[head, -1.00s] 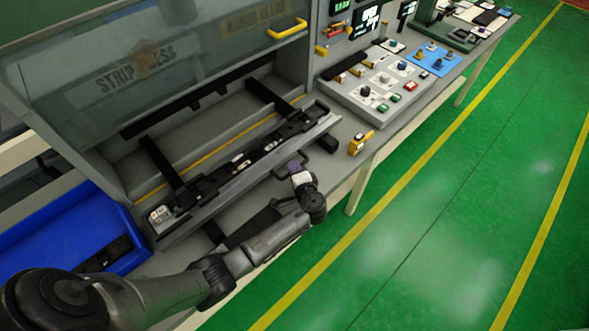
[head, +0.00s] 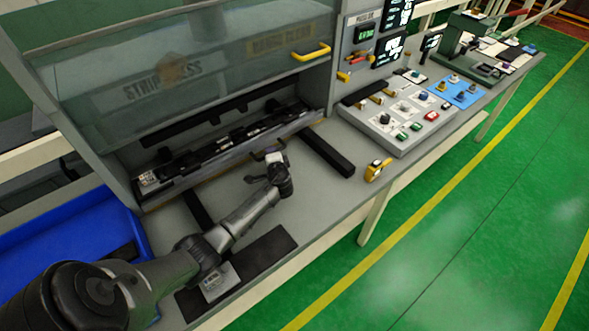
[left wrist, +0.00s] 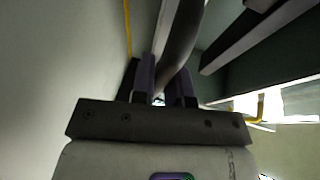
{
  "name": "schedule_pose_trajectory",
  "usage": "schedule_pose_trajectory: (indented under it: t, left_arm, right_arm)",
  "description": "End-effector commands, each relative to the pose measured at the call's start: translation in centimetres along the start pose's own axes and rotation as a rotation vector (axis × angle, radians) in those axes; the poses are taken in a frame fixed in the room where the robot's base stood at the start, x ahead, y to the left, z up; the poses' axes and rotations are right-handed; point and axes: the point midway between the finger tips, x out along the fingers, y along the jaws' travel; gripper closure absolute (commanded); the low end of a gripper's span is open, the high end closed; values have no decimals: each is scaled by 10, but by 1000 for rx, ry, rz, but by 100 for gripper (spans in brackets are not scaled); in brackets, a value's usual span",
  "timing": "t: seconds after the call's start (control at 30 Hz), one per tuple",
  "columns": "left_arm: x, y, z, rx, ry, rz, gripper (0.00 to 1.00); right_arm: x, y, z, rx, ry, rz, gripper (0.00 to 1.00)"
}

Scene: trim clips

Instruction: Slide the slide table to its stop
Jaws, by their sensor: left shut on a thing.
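The slide table (head: 215,158) is a long grey tray with a dark strip and small parts on it. It lies under the raised clear guard of the press, on dark rails. My left gripper (head: 268,155) is at the middle of its front edge, shut on its handle. In the left wrist view the two fingers (left wrist: 165,92) are on either side of a dark curved bar (left wrist: 181,45), the handle. The far end of the slide table's travel is hidden inside the press. My right gripper is not in view.
A dark rail (head: 328,152) sticks out on the bench, right of my gripper. A yellow and black device (head: 377,170) stands near the front edge. A control panel (head: 405,115) is at the right, a blue bin (head: 70,245) at the left. The guard has a yellow handle (head: 311,53).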

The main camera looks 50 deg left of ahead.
Motion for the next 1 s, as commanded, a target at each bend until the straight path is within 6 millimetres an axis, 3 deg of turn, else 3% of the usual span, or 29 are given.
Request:
schedule_pose_trajectory:
  t: [0.1, 0.33, 0.9, 0.93, 1.0]
  left_arm:
    - [20, 2, 8, 4, 3, 3, 100]
    - [43, -5, 17, 4, 4, 4, 100]
    - [52, -7, 22, 3, 2, 7, 100]
    - [52, -7, 22, 4, 2, 7, 84]
    - [52, -7, 22, 4, 2, 6, 78]
  right_arm:
    - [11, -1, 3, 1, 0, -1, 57]
    - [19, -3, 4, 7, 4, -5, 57]
    - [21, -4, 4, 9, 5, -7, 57]
    - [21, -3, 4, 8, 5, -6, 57]
    - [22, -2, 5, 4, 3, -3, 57]
